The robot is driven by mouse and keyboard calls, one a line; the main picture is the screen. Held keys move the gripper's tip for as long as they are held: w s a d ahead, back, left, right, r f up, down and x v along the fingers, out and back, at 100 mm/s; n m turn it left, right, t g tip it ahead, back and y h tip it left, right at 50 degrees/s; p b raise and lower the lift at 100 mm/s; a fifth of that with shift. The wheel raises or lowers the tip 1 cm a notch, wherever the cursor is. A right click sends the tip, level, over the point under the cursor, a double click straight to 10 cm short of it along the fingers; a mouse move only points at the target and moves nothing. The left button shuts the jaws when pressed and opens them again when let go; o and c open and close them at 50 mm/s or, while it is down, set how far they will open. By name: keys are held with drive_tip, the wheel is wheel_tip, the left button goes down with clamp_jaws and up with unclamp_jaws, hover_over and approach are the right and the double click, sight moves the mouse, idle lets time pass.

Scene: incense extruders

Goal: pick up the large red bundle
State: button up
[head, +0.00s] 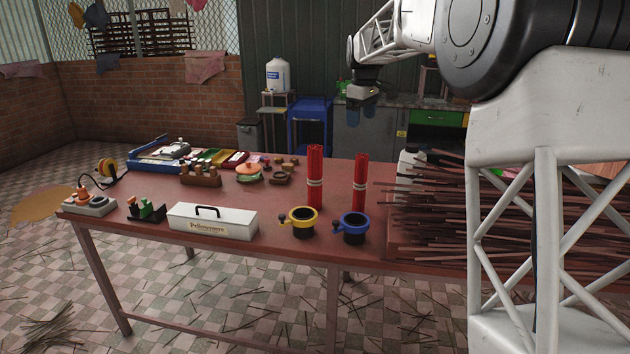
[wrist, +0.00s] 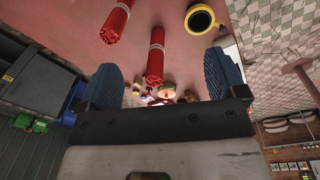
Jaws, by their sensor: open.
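The large red bundle (head: 315,180) stands upright on the red-brown table, a pale band around its middle. A shorter, slimmer red bundle (head: 360,183) stands to its right. My gripper (head: 362,112) is open and empty, above and behind the bundles in the head view, with blue fingertips pointing down. In the wrist view, the large bundle (wrist: 157,55) appears between the open fingers (wrist: 161,78), apart from them. The slimmer bundle (wrist: 116,20) is up and left of it there.
Yellow-rimmed (head: 302,222) and blue-rimmed (head: 354,228) black cups stand in front of the bundles. A pile of dark sticks (head: 430,213) covers the table's right side. A white toolbox (head: 213,221) stands at front left, with small items behind it.

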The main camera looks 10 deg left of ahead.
drive_tip(key=w+a+f+n, duration=0.2)
drive_tip(key=w+a+f, duration=0.3)
drive_tip(key=w+a, duration=0.35)
drive_tip(key=n, duration=0.3)
hover_over(315, 147)
drive_tip(key=shift+g, duration=0.4)
drive_tip(key=f, duration=0.6)
drive_tip(key=shift+w+a+f, duration=0.15)
drive_tip(key=shift+w+f, duration=0.05)
drive_tip(key=shift+f, duration=0.15)
drive_tip(key=shift+f, duration=0.1)
drive_tip(key=shift+f, duration=1.25)
drive_tip(key=shift+s+f, duration=0.1)
drive_tip(key=shift+f, duration=2.5)
